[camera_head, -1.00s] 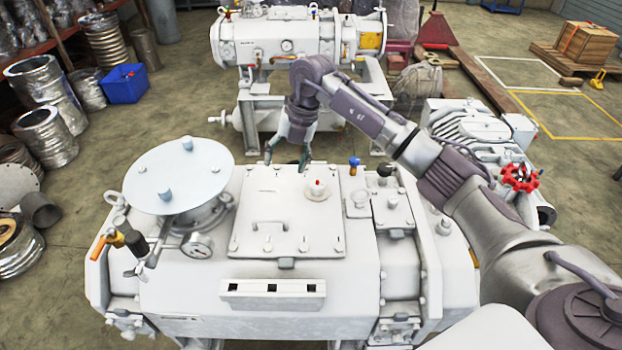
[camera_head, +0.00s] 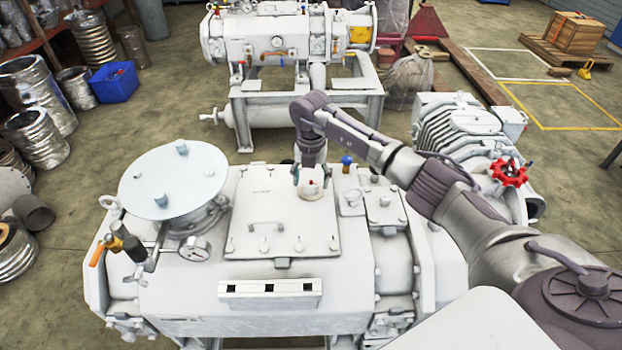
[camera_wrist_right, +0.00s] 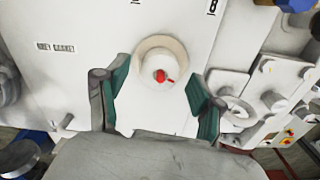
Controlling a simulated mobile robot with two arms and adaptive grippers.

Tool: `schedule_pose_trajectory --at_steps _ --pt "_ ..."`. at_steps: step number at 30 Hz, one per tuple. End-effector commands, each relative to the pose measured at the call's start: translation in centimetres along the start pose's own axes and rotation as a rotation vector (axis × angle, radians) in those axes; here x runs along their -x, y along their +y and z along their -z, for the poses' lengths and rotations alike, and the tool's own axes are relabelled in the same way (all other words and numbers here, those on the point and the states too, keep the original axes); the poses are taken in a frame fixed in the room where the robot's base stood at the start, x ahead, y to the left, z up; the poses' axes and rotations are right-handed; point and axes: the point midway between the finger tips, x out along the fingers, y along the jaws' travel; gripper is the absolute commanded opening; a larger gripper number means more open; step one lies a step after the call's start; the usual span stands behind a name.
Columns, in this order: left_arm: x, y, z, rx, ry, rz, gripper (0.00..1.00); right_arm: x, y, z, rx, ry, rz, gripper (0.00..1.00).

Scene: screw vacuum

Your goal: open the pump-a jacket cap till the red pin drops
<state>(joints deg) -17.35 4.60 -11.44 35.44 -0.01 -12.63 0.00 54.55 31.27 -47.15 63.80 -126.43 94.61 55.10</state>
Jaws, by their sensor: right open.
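The pump-a jacket cap is a round whitish cap (camera_head: 310,187) on the white square cover plate (camera_head: 262,228) of the front pump. In the right wrist view the cap (camera_wrist_right: 160,66) shows a cream rim and a red pin (camera_wrist_right: 159,75) at its centre. My right gripper (camera_head: 309,172) is over the cap, pointing down. In the right wrist view its two green-padded fingers (camera_wrist_right: 156,90) are open, one to each side below the cap in the picture, with gaps between. I cannot tell whether they touch it. My left gripper is not in view.
A blue-topped fitting (camera_head: 346,162) is close right of the gripper. A red handwheel (camera_head: 508,172) is further right. A second pump (camera_head: 285,45) stands behind.

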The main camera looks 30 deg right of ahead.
Motion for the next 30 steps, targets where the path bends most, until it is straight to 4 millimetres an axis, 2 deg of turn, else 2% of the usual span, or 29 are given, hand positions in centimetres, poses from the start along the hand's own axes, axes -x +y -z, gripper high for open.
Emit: schedule_pose_trajectory --at_steps 5,13,14,24,30 --pt "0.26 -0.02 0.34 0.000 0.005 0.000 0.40 -1.16 -0.03 0.02 -0.001 0.000 0.000 0.68" --pt "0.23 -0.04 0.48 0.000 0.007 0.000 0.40 -1.32 -0.03 0.00 0.000 0.000 0.000 0.68" --pt "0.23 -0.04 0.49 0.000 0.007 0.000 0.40 -1.32 -0.02 0.00 0.000 0.000 0.000 0.64" --pt "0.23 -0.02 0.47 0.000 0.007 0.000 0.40 -1.28 -0.01 0.00 0.000 0.000 0.000 0.08" --pt "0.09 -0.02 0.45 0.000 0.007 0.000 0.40 -1.30 -0.02 -0.01 0.012 -0.001 0.000 0.07"
